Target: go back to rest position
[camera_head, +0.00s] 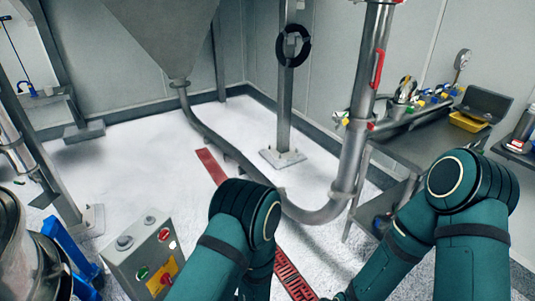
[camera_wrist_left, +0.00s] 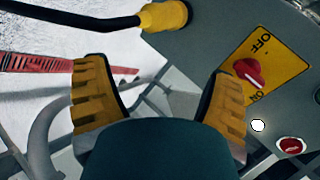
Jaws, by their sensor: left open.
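My left gripper (camera_wrist_left: 160,85) shows only in the left wrist view, its two yellow ribbed fingers spread apart with nothing between them. It is close to the grey control box (camera_wrist_left: 285,20), which fills the right side of that view. The right finger overlaps the box in the picture; I cannot tell whether they touch. The box carries a yellow OFF/ON plate (camera_wrist_left: 265,50) with a red rotary switch (camera_wrist_left: 248,71). In the head view the control box (camera_head: 125,265) stands at lower left. Both my teal arms reach in from below; their grippers are hidden there.
A steel hopper (camera_head: 165,35) hangs at the back, its pipe (camera_head: 350,140) curving right. A cart (camera_head: 430,130) with tools stands at right. A blue frame (camera_head: 75,260) is left of the box. A black cable (camera_wrist_left: 80,20) runs to a yellow connector (camera_wrist_left: 163,16).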

